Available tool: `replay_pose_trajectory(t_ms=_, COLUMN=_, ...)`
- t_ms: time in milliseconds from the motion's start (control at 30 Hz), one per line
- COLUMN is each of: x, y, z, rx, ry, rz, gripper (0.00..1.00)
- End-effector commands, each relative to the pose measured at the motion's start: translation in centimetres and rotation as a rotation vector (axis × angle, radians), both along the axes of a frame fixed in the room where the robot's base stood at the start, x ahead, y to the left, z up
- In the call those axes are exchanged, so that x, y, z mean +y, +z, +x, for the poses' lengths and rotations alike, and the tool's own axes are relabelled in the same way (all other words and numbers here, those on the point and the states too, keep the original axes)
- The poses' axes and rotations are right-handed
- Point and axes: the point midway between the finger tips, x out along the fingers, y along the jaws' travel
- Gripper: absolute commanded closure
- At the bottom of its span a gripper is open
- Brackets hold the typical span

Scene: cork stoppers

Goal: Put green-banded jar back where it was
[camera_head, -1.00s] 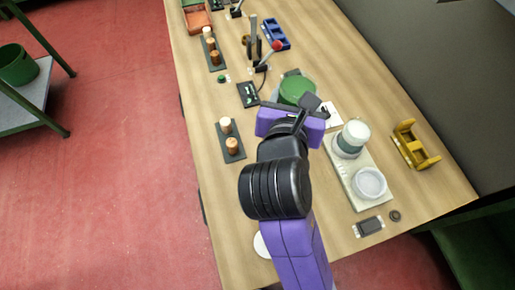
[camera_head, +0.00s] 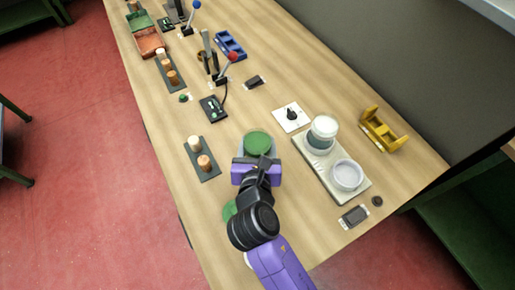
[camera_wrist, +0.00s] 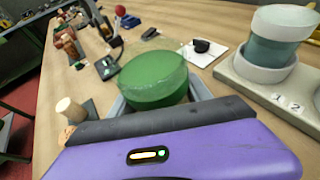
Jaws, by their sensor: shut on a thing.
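The green-banded jar (camera_head: 257,142) is a round, green, partly see-through piece; it also shows in the wrist view (camera_wrist: 153,78). My gripper (camera_head: 256,153) is shut on it, with pale grey jaws at its sides. The jar looks upright over bare table, right of the small rack with two corks; I cannot tell whether its bottom touches the table. A pale tray (camera_head: 318,168) marked 1 and 2 stands to the right. One ring on it holds a white jar with a teal band (camera_head: 322,132); the other ring (camera_head: 347,174) looks empty.
A green disc (camera_head: 229,210) and a white disc, both partly hidden by my arm, lie near the front. The cork rack (camera_head: 201,159) is left of the jar. A white card with a black knob (camera_head: 291,116), a yellow stand (camera_head: 382,130) and levers stand farther back.

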Motion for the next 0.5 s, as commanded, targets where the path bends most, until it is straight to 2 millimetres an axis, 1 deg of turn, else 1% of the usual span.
replay_pose_trajectory(t_ms=33, x=0.0, y=-1.0, z=0.0, rx=0.002, ry=-0.001, rz=-0.001, gripper=1.0)
replay_pose_trajectory(t_ms=100, x=0.0, y=-2.0, z=0.0, rx=0.002, ry=-0.001, rz=-0.003, gripper=1.0)
replay_pose_trajectory(t_ms=167, x=0.0, y=-2.6, z=0.0, rx=0.0, ry=0.0, rz=0.0, gripper=1.0)
replay_pose_trajectory(t_ms=500, x=0.0, y=-2.9, z=0.0, rx=0.0, ry=0.0, rz=0.0, gripper=1.0)
